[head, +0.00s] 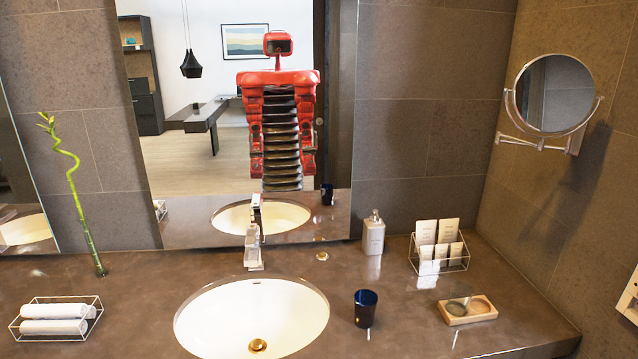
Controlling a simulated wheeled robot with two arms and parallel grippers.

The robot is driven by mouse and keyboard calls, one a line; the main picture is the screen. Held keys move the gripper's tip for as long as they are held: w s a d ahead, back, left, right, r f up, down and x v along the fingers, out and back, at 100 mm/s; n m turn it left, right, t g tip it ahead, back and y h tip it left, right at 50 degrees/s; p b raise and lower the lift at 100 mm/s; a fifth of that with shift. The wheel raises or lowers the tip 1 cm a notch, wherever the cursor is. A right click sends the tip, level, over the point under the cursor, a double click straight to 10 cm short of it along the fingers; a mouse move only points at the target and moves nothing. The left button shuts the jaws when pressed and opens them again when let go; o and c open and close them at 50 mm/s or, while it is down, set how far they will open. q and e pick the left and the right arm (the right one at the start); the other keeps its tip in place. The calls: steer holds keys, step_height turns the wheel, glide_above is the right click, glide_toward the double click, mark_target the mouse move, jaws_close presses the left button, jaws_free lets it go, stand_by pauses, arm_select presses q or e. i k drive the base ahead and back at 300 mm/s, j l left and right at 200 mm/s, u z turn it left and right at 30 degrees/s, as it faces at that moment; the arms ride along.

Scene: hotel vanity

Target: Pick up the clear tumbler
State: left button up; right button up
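I see no clear tumbler on the counter. The only tumbler that shows is a dark blue one (365,308), standing upright to the right of the white basin (190,333). It looks empty from here, but its inside is too dark to be sure. Neither of my grippers is in view directly. The mirror (190,80) shows my red body and arms, with the grippers too small to read.
The faucet (253,246) is behind the basin. Rolled towels (54,327) and a bamboo stem (84,215) are left. A round mirror (555,92) juts from the right wall.

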mark_target(461, 293)
steer(key=i+l+z, duration=0.1)
steer(key=i+z, duration=0.15)
steer(key=z, duration=0.15)
steer(key=i+z, duration=0.55)
steer(key=z, duration=0.2)
